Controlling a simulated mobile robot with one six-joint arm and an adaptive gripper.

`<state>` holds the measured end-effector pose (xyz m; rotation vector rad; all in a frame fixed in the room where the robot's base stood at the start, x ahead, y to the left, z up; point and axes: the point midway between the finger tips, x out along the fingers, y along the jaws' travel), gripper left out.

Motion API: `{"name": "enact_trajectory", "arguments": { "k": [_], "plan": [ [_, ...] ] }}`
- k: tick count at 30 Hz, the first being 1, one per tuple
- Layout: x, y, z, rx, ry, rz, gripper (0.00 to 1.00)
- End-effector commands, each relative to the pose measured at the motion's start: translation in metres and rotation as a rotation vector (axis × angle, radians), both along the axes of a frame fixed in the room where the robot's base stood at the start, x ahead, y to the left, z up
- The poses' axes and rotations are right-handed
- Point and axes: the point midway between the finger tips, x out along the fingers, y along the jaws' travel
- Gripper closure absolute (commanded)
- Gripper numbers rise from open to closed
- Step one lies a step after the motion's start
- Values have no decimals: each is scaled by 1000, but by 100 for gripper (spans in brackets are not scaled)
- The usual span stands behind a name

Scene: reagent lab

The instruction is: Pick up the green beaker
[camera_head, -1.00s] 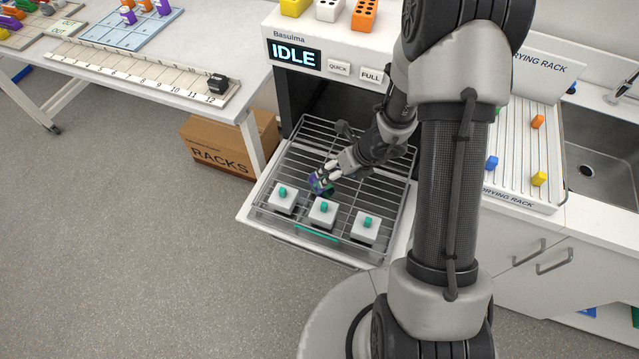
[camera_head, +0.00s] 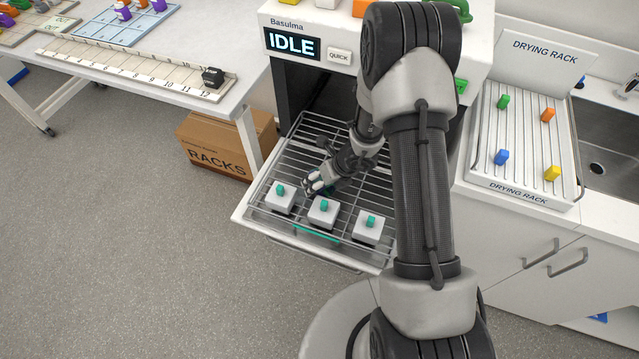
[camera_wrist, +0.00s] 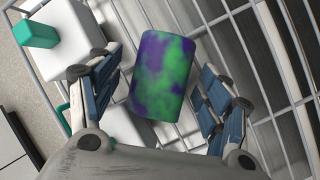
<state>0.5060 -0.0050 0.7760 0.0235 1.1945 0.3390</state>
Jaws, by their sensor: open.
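A green cylinder mottled with purple, which looks like the beaker (camera_wrist: 163,75), is on the wire rack (camera_wrist: 215,12) in the wrist view. My gripper (camera_wrist: 160,100) is open, with one finger on each side of the cylinder. I see small gaps at both sides, so it does not look held. In the head view my gripper (camera_head: 314,184) is low over the pulled-out washer rack (camera_head: 262,219), behind the white blocks, and hides most of the cylinder.
White blocks with teal pegs (camera_head: 322,209) stand along the rack's front. The washer's screen (camera_head: 291,44) reads IDLE. A drying rack (camera_head: 482,150) at the right holds green, orange, blue and yellow pieces. A cardboard box (camera_head: 212,145) stands left of the rack.

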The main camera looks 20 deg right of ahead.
Motion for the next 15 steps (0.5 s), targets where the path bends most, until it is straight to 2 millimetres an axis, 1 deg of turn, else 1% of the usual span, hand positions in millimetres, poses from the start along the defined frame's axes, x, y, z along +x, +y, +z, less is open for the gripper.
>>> {"name": "enact_trajectory", "arguments": {
  "k": [5,15],
  "plan": [
    [1,0,1,0,-1,0,30],
    [0,0,2,0,-1,0,52]
  ]
}}
